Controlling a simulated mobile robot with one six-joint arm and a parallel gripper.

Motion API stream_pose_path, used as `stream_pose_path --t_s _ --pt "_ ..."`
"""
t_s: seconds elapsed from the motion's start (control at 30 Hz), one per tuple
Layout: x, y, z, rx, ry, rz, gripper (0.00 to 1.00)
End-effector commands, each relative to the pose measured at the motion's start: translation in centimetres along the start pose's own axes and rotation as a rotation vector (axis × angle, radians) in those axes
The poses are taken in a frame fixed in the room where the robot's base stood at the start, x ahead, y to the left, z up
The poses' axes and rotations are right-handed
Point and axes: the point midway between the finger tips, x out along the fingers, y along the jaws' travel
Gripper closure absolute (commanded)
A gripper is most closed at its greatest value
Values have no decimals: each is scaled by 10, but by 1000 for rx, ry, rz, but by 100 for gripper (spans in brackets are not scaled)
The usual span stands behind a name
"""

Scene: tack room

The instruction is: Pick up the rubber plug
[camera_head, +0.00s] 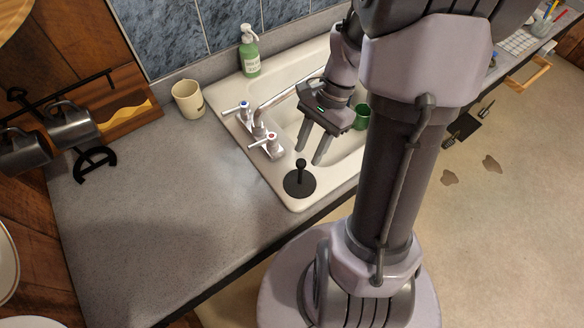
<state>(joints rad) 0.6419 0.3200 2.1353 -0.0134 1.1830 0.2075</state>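The black rubber plug (299,183) is a round flat disc with an upright knobbed stem. It lies on the near left corner of the cream sink (290,203), on the rim by the taps. Nothing is seen held between the fingers. My arm hides the right part of the sink.
Chrome taps (262,135) with a spout stand just left of my gripper. A green cup (361,117) is in the sink. A green soap bottle (250,52) and a cream mug (188,99) stand behind. The grey counter (170,200) is clear at left. Metal mugs hang at far left.

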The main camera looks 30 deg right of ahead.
Motion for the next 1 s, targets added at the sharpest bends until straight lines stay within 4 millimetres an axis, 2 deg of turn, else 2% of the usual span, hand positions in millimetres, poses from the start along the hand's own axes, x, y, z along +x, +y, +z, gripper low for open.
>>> stream_pose_path --t_s 0.03,0.27,0.43,0.53,0.73,0.9,1.0 --pt "16 0 -2 -1 -1 2 64" --pt "47 -1 2 -2 0 1 64" --pt "81 -4 6 -1 0 1 64" --pt "89 -4 7 -2 2 0 64" --pt "88 -4 8 -2 3 -1 64" --pt "88 -4 8 -2 3 -1 97" --pt "88 -4 8 -2 2 0 100"
